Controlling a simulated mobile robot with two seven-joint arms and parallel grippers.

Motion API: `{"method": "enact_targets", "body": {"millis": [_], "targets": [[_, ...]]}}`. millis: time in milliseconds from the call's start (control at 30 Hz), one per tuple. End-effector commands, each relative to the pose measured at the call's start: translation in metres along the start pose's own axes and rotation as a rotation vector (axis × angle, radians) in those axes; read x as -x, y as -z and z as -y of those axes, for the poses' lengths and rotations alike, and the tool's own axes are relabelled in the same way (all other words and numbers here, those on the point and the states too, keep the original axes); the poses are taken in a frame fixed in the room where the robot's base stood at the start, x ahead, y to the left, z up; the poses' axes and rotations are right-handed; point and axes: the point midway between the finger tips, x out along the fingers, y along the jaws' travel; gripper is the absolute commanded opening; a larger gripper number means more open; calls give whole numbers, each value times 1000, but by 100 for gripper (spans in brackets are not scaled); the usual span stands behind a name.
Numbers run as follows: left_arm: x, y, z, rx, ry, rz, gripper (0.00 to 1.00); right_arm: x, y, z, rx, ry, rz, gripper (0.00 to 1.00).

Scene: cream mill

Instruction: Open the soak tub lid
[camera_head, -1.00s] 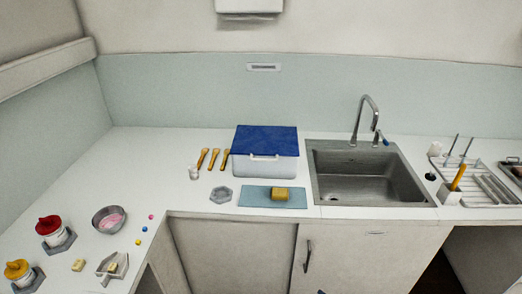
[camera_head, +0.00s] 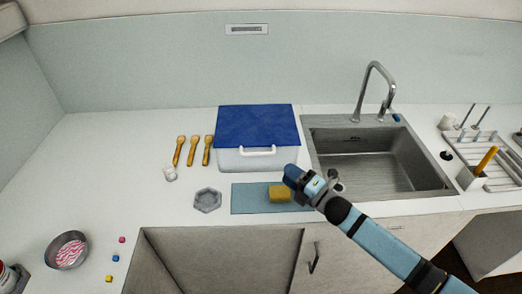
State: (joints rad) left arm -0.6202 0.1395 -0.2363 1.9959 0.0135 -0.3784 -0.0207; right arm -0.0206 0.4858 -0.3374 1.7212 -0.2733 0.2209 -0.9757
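The soak tub (camera_head: 238,160) is a white box on the counter, left of the sink. Its blue lid (camera_head: 257,125) lies shut on top, and a white handle (camera_head: 258,151) shows on its front. My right gripper (camera_head: 291,176) is just in front of the tub's right front corner, above the right end of the blue mat. The view is too small to tell whether its fingers are open or shut. My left gripper is not in view.
A yellow sponge (camera_head: 279,194) lies on the blue mat (camera_head: 250,198) beside my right gripper. Several wooden tools (camera_head: 193,151) and a small white pot (camera_head: 171,173) are left of the tub. A grey hexagonal holder (camera_head: 207,200) sits in front. The sink (camera_head: 370,165) is right. The left counter is largely clear.

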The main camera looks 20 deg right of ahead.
Motion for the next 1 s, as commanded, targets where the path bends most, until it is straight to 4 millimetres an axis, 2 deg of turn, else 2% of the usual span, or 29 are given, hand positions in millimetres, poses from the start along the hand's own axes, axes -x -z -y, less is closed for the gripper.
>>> {"method": "enact_targets", "body": {"millis": [33,300,500,700,933,967,1000], "targets": [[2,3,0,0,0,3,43,-13,-1,-4,0,-3,1,38],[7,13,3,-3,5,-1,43,-71,-1,-3,-2,-2,2,38],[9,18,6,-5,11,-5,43,-99,-1,-2,-2,-1,2,38],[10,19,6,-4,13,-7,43,-109,0,-1,-3,0,1,38],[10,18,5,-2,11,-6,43,-109,0,0,-3,0,1,38],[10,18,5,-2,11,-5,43,-109,0,0,-3,0,1,36],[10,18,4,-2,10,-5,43,-109,0,0,-3,0,1,26]]}}
